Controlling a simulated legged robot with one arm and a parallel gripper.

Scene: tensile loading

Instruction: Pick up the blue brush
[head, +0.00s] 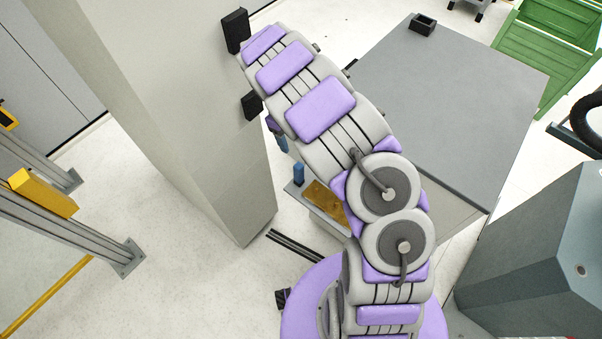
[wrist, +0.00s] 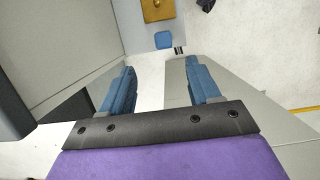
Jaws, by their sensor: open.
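A small blue block-like thing (wrist: 163,39) shows ahead of my fingers in the wrist view. It may be the blue brush, but its shape is too small to be sure. In the head view a blue patch (head: 298,177) shows beside my arm, near a golden-brown block. My gripper (wrist: 160,66) is open, with its two blue fingers wide apart and nothing between them. The blue thing is beyond the fingertips and apart from them. In the head view my arm hides most of the gripper.
The golden-brown block (head: 325,201) lies beside the blue patch, partly behind my arm. A tall grey-beige column (head: 185,110) stands left of my arm. A grey-topped cabinet (head: 450,110) is at right, with a small black tray (head: 423,24) on it.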

